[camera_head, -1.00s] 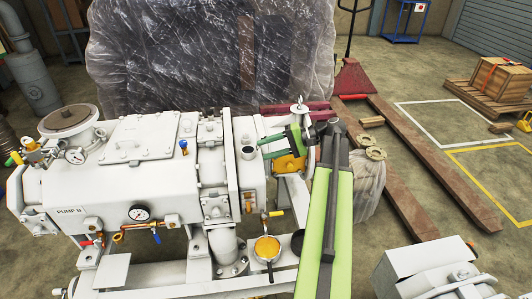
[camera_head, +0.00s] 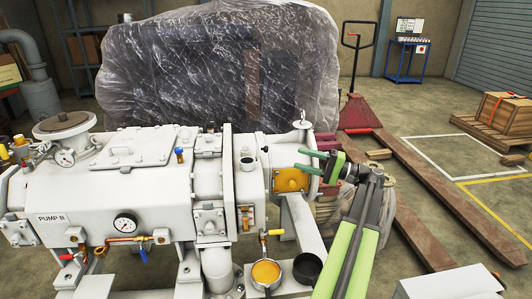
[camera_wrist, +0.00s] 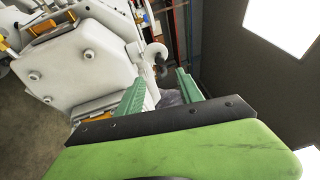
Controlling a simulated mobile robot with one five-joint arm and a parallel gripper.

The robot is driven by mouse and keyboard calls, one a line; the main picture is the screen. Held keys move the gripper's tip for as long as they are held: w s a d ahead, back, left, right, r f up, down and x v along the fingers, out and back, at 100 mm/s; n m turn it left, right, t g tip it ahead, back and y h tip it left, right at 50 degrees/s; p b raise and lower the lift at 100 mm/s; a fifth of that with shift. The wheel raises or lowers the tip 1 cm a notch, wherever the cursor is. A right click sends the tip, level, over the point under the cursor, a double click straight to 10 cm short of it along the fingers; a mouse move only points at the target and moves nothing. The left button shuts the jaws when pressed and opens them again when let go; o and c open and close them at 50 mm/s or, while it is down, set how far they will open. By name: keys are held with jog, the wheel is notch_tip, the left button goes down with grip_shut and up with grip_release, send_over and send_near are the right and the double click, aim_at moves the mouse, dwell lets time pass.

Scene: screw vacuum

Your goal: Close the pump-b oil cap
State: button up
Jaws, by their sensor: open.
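Pump B (camera_head: 75,195) is the large white pump on the left of the head view, with a "PUMP B" label on its side. A short white filler neck (camera_head: 247,165) stands upright on the pump's right end. Its top shows a small dark round; I cannot tell whether this is an opening or a cap.
A yellow-orange filled pan (camera_head: 266,272) and a dark round pan (camera_head: 307,267) sit below the pump's right end. An upright flange with an eyebolt (camera_head: 303,130) stands close to my gripper. A plastic-wrapped load (camera_head: 215,65) is behind.

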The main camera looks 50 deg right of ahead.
jog(key=p+x, duration=0.1)
jog(key=x, duration=1.1)
jog(key=shift+s, duration=0.1)
jog(key=shift+c, duration=0.4)
